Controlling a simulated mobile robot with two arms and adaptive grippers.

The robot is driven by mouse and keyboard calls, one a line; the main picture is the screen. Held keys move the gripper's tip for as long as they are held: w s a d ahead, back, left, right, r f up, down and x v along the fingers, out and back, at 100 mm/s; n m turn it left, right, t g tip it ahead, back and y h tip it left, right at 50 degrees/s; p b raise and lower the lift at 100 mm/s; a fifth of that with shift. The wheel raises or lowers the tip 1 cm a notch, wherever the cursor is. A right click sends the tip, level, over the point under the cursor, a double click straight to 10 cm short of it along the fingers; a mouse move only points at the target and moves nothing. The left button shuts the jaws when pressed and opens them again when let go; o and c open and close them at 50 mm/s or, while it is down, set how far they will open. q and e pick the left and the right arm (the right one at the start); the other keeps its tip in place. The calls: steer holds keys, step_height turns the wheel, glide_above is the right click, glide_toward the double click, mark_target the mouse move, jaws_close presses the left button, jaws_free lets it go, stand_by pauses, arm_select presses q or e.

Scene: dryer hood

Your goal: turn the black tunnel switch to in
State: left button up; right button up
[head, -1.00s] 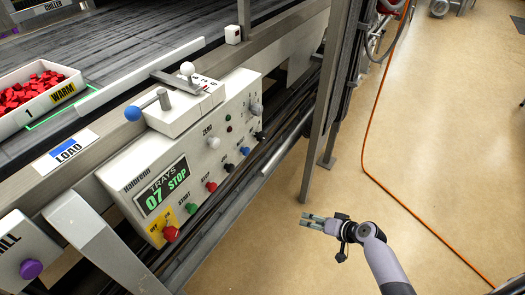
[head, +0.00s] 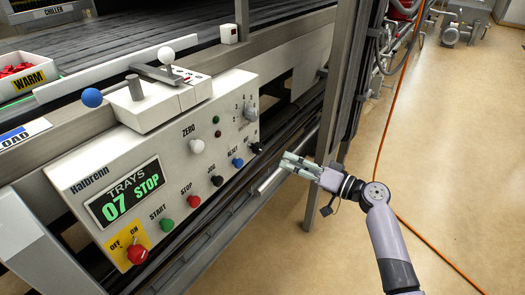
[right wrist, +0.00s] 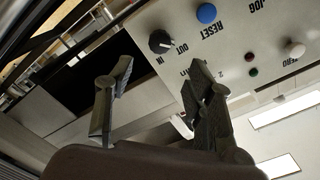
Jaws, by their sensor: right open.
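The black tunnel switch (head: 257,148) is a small round knob at the right end of the control panel. In the right wrist view the knob (right wrist: 160,41) shows upside down between the words IN and OUT, with a pale mark that seems to face the OUT side. My right gripper (head: 287,161) is open and empty, just right of the switch and apart from it. In the wrist view its two fingers (right wrist: 160,75) stand spread, with the knob beyond the gap between them. My left gripper is not in view.
The panel (head: 85,185) also carries a blue reset button (head: 237,163), a black jog button (head: 216,181), a grey dial (head: 250,112) and a red on/off knob (head: 137,253). A metal post (head: 335,100) stands behind my right gripper. The floor at right is mostly clear.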

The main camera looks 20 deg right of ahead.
mark_target(262, 150)
steer(key=x, duration=1)
steer(key=shift+w+a, duration=0.25)
steer(key=shift+w, duration=0.05)
steer(key=shift+c, duration=0.5)
steer(key=c, duration=1.1)
